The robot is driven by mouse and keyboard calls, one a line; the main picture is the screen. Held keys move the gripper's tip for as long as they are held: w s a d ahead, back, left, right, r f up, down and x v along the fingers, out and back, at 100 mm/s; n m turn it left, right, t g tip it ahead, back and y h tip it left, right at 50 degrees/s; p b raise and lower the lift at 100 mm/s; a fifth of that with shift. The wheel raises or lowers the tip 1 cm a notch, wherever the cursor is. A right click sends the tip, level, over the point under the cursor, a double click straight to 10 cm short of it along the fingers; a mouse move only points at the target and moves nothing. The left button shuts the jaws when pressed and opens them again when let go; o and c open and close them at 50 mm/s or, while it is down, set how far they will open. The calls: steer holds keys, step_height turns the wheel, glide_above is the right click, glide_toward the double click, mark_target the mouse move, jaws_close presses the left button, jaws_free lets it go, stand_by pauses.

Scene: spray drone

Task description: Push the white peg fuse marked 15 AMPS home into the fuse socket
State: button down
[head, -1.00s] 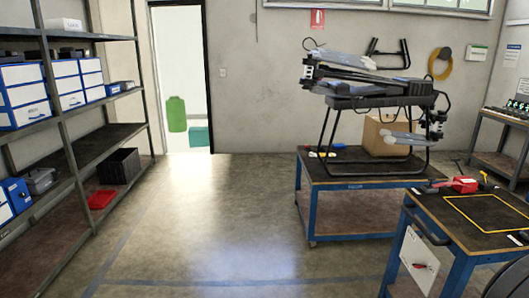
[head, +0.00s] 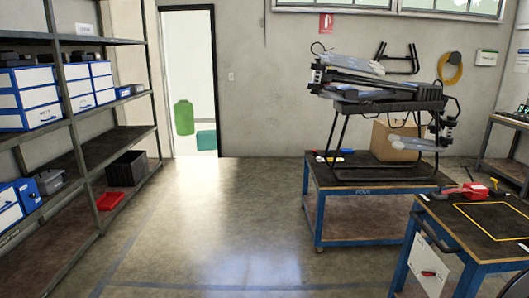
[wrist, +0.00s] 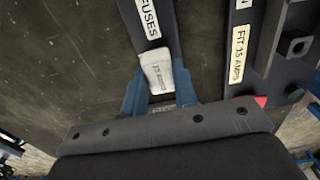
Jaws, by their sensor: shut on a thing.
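In the wrist view my gripper (wrist: 158,88) has its blue fingers shut on a small white peg fuse (wrist: 156,70). Faint lettering on the fuse appears to read 15 AMPS. A dark strip with a white FUSES label (wrist: 148,18) lies just beyond the fuse. A dark part with a FIT 15 AMPS label (wrist: 238,53) is to the right, apart from the fuse. I cannot make out the fuse socket's opening in either view. My gripper is not in the head view.
In the head view the drone (head: 375,90) sits on a stand on a blue-framed workbench (head: 380,185). A second bench (head: 490,222) with a yellow outline stands at front right. Shelving (head: 85,150) lines the left. The floor (head: 220,225) between is clear.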

steer(key=shift+r, duration=2.85)
steer(key=shift+w, duration=0.1)
steer(key=w+d+r, duration=0.1)
steer(key=w+r, duration=0.2)
steer(key=w, duration=1.3)
steer(key=shift+w+d, duration=0.4)
steer(key=shift+f, duration=2.8)
steer(key=shift+f, duration=1.6)
